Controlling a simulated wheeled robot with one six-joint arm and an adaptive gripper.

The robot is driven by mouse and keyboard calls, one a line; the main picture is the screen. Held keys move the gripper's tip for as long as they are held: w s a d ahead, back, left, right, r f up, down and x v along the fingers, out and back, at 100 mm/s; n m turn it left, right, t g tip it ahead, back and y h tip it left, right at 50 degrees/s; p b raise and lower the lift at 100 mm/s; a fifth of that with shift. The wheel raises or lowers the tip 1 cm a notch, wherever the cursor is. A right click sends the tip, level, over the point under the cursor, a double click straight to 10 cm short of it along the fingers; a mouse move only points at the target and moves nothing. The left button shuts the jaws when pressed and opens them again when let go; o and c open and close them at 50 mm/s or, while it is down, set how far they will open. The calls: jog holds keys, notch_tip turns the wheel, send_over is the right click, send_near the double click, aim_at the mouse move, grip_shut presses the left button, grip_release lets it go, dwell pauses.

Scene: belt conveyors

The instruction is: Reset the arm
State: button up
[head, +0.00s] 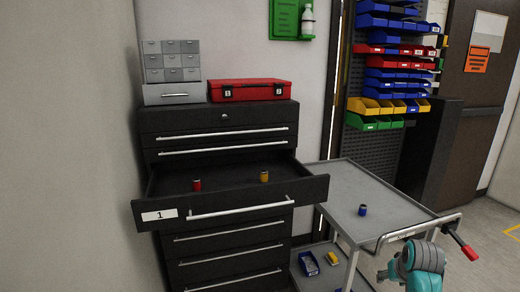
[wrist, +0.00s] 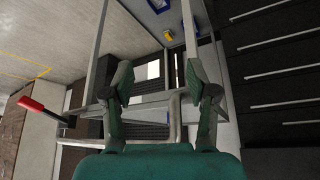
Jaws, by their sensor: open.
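My gripper (wrist: 158,82) shows in the wrist view with its two dark green fingers spread apart and nothing between them. Cart rails and frame bars lie behind the fingers in that view. In the head view a teal and grey part of my arm (head: 420,262) is at the lower right, by the cart's handle end. I cannot make out the fingertips there.
A grey cart (head: 345,185) carries a blue cylinder (head: 362,210). Left of it, a black cabinet has an open drawer (head: 230,205) labelled 1, holding a red cylinder (head: 197,185) and a yellow cylinder (head: 264,176). A red case (head: 250,90) sits on top.

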jog(key=s+a+f+t, duration=0.1)
jog(key=s+a+f, duration=0.35)
jog(key=f, duration=0.25)
jog(key=s+a+f+t, duration=0.1)
jog(key=s+a+f, duration=0.3)
jog(key=s+f, duration=0.3)
jog(key=s+a+f+n+t, duration=0.1)
jog(key=s+a+f, duration=0.2)
jog(key=s, duration=0.4)
jog(key=s+a+f+t, duration=0.1)
jog(key=s+a+f, duration=0.2)
jog(key=s, duration=0.4)
jog(key=s+a+r+t, duration=0.1)
jog(key=s+a+r, duration=0.1)
jog(key=s, duration=0.6)
jog(key=s+a+r+t, duration=0.2)
jog(key=s+a+r, duration=0.1)
jog(key=s, duration=0.5)
jog(key=s+a+r+n+t+y, duration=0.1)
jog(key=s+a+r+t, duration=0.1)
jog(key=s+r, duration=1.1)
jog(key=shift+s+r+n, duration=0.3)
jog(key=shift+s+r, duration=0.05)
jog(key=shift+r, duration=0.3)
